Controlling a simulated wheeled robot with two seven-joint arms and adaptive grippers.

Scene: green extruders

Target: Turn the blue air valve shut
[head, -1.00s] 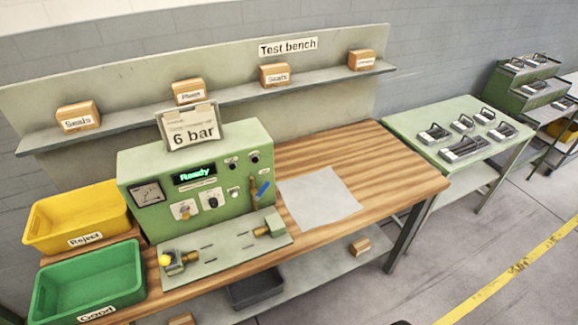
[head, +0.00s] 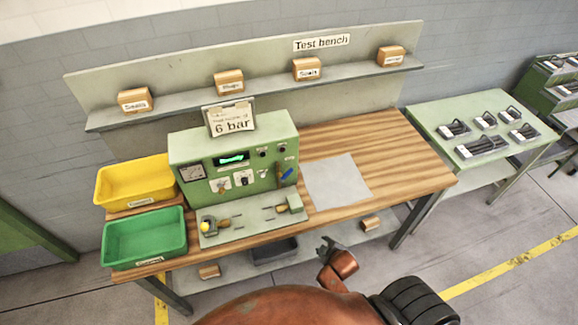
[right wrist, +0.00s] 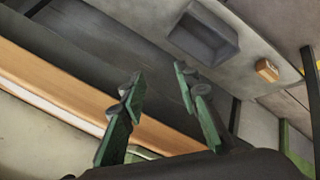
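The blue air valve (head: 287,173) is a small blue lever on the right side of the front of the green test unit (head: 190,152), by a brass-coloured part. It stands slanted. My right gripper (head: 326,246) is in front of the bench's front edge, below and right of the valve and well apart from it. In the right wrist view its two green-padded fingers (right wrist: 158,92) are apart with nothing between them. The valve is not seen in that view. My left gripper is not in view.
A fixture plate (head: 250,222) lies before the unit. Green (head: 143,247) and yellow (head: 134,187) bins stand at left. A pale sheet (head: 338,182) lies on the wooden top right of the unit. A dark bin (right wrist: 203,35) and a block (right wrist: 267,70) sit on the lower shelf.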

